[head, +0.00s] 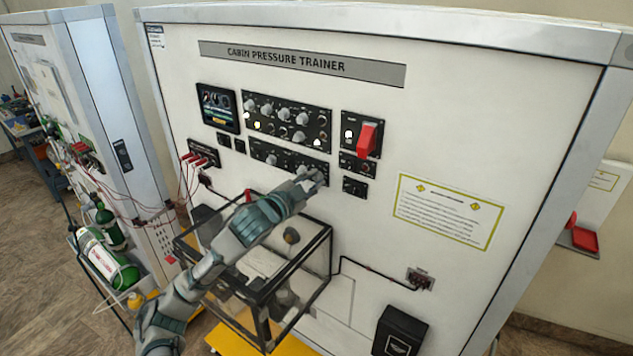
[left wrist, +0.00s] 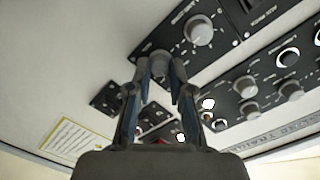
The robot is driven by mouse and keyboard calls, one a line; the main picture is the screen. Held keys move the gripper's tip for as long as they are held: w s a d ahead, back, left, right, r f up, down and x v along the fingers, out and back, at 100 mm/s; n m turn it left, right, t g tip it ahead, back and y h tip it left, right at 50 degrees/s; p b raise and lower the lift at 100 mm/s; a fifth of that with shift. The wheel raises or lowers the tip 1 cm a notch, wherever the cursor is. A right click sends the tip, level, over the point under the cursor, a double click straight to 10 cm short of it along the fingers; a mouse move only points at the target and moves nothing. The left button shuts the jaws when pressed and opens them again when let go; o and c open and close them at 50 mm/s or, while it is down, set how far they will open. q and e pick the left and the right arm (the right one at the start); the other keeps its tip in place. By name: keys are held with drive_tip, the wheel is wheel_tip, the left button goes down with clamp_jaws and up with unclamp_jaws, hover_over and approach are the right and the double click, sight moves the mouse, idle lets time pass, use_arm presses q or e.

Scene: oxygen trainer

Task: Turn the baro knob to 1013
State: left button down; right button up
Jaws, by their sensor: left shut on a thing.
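The lower black knob panel (head: 262,150) is on the front of the cabin pressure trainer (head: 180,60). My left gripper (head: 316,177) reaches to the right end of this panel. In the left wrist view, my left gripper (left wrist: 160,85) is shut on a grey knob (left wrist: 160,64) at the panel's end, with a finger on each side. The fingers partly hide this knob. A second grey knob (left wrist: 200,30) sits beside it, free. The labels are too small to read, so I cannot tell the baro setting. My right gripper is not in view.
A clear box with a black frame (head: 262,335) stands below my left arm. A placard (head: 447,211) is to the right.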

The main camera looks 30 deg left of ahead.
use_arm(q)
drive_tip(key=shift+f+n, duration=0.4)
drive_tip(key=shift+n, duration=0.6)
drive_tip(key=shift+f, duration=0.1)
drive_tip(key=c, duration=1)
unclamp_jaws()
drive_tip(key=shift+a, duration=0.1)
drive_tip(key=shift+c, duration=0.2)
drive_tip(key=shift+a, duration=0.15)
drive_tip(key=s+a, duration=0.1)
drive_tip(key=s, duration=1)
drive_tip(key=shift+s+a+r, duration=0.15)
drive_tip(key=shift+s+r, duration=0.2)
